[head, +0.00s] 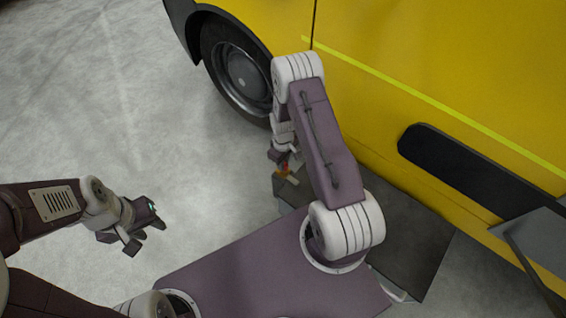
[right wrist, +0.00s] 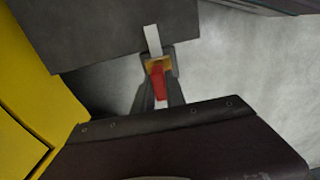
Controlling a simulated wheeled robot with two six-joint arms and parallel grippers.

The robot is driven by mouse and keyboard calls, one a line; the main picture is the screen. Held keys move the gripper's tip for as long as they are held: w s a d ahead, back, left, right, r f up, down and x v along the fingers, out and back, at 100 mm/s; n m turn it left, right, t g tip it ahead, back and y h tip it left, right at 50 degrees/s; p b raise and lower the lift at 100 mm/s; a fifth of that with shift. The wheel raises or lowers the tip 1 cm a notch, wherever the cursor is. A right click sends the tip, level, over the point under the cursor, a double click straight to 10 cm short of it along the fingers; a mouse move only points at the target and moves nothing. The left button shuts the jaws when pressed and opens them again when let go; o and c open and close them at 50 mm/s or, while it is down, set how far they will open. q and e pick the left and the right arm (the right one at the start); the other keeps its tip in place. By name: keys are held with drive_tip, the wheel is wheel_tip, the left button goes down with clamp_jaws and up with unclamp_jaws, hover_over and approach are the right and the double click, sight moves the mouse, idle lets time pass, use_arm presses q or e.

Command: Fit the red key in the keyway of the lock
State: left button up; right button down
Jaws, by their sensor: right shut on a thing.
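The red key (right wrist: 158,84) is held between the two grey fingers of my right gripper (right wrist: 159,74) in the right wrist view. A small brass-yellow piece (right wrist: 157,65) lies at the key's far end, between the fingertips. I cannot tell whether it is the lock or whether the key is in a keyway. A pale strip (right wrist: 152,40) runs from it over the dark panel. In the head view my right gripper (head: 283,163) is small and partly hidden by its arm, with red and orange at its tip. My left gripper (head: 149,226) looks open and empty over the floor.
A yellow vehicle (head: 420,60) with a black wheel (head: 238,72) fills the upper right. The floor (head: 90,100) at left is clear.

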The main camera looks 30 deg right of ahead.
drive_tip(key=shift+f+b, duration=0.5)
drive_tip(key=shift+f, duration=0.35)
drive_tip(key=c, duration=1.3)
unclamp_jaws()
drive_tip(key=shift+r, duration=0.1)
wheel_tip(320, 180, up, 8)
drive_tip(key=p, duration=0.3)
drive_tip(key=shift+r+p, duration=0.35)
drive_tip(key=shift+r, duration=0.15)
drive_tip(key=shift+a, duration=0.1)
